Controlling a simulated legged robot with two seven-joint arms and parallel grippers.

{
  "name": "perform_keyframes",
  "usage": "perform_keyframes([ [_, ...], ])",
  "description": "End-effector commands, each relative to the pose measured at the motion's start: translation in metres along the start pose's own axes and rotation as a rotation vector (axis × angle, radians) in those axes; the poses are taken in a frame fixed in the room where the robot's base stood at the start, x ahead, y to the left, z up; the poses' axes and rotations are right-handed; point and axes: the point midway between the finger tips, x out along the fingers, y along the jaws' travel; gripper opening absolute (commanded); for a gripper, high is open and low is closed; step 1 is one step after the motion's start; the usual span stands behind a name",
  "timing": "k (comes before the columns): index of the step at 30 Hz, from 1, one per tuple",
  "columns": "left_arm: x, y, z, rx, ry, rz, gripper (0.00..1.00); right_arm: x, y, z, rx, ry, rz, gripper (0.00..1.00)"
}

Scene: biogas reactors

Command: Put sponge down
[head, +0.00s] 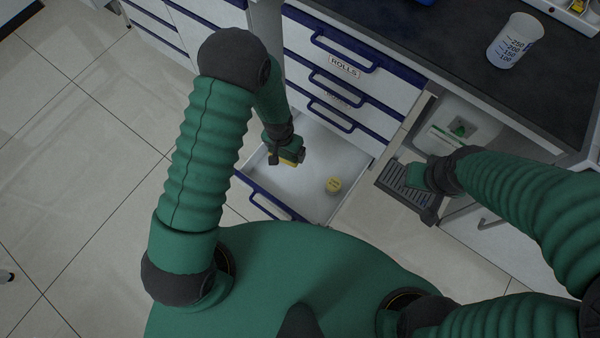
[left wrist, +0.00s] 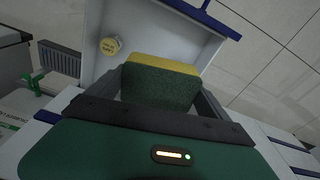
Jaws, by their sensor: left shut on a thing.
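The sponge (left wrist: 160,82), green with a yellow layer, is held between the two fingers of my left gripper (left wrist: 165,95) in the left wrist view. In the head view my left gripper (head: 285,152) is over the open bottom drawer (head: 310,140), and a bit of the yellow sponge (head: 292,158) shows below it. I cannot tell whether the sponge touches the drawer floor. My right gripper (head: 418,178) is over a grey slotted tray at the right; its fingers are too small and dark to read.
A small yellow-lidded round container (head: 333,185) sits in the drawer, right of the sponge. Closed drawers (head: 345,70) with blue handles are above. A beaker (head: 515,40) stands on the dark counter (head: 440,40).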

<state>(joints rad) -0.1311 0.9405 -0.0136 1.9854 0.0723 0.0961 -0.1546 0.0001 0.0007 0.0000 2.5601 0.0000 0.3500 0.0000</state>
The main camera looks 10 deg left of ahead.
Motion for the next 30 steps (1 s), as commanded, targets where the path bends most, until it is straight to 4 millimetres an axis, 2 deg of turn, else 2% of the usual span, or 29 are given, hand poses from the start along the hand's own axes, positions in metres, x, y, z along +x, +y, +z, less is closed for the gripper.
perform_keyframes([
  [1,0.058,0.006,-0.001,0.025,-0.001,0.005,0.46,0.051,0.0,0.012,0.0,0.0,0.0,0.34],
  [6,0.154,0.022,-0.016,0.105,0.001,0.018,0.46,0.128,0.0,0.03,0.0,0.0,0.0,0.34],
  [9,0.194,0.03,-0.023,0.142,0.001,0.027,0.46,0.159,0.0,0.038,0.0,0.0,0.0,0.34],
  [12,0.216,0.035,-0.027,0.166,0.002,0.033,0.46,0.176,0.0,0.041,0.0,0.0,0.0,0.34],
  [17,0.232,0.038,-0.029,0.182,0.002,0.035,0.46,0.186,0.0,0.043,0.0,0.001,0.0,0.34],
  [22,0.271,0.039,-0.024,0.181,-0.001,0.035,0.46,0.209,0.0,0.049,0.0,0.001,0.0,0.34],
  [30,0.317,0.04,-0.019,0.182,0.001,0.035,0.46,0.237,0.0,0.056,0.0,0.001,0.0,0.34],
])
